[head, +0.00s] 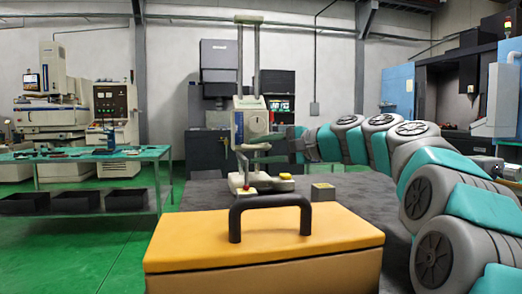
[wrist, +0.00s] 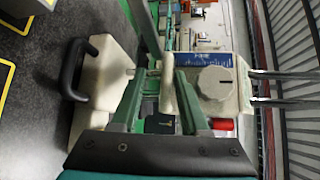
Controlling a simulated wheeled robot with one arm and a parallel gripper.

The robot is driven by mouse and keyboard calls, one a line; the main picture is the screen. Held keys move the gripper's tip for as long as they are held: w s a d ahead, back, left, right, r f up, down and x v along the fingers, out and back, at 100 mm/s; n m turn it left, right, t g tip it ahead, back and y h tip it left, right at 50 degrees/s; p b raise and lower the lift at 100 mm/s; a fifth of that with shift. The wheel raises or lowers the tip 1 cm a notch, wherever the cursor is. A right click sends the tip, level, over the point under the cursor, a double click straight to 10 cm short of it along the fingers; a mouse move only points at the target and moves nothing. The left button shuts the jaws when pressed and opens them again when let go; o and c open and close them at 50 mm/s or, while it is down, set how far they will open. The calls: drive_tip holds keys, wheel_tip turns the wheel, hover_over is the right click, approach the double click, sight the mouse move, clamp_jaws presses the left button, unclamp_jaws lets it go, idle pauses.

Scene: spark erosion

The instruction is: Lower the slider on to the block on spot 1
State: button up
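The measuring stand's pale slider (head: 254,122), with a round knob, sits on twin upright columns above the pale base (head: 243,182) on the dark table. In the wrist view, turned sideways, the slider (wrist: 235,95) is at the right and the base (wrist: 112,75), with a black handle, at the left. My gripper (wrist: 158,78) has its fingers apart, with a pale rod between the tips; contact with it is unclear. In the head view my gripper (head: 275,143) is beside the slider, partly hidden. A small square block (head: 322,192) stands right of the base. I cannot read spot numbers.
A yellow case (head: 265,245) with a black handle fills the near foreground and covers part of the table (head: 355,190). A green bench (head: 90,155) stands at left. My arm spans the right.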

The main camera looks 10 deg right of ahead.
drive_tip(key=v, duration=0.8)
idle(0.6)
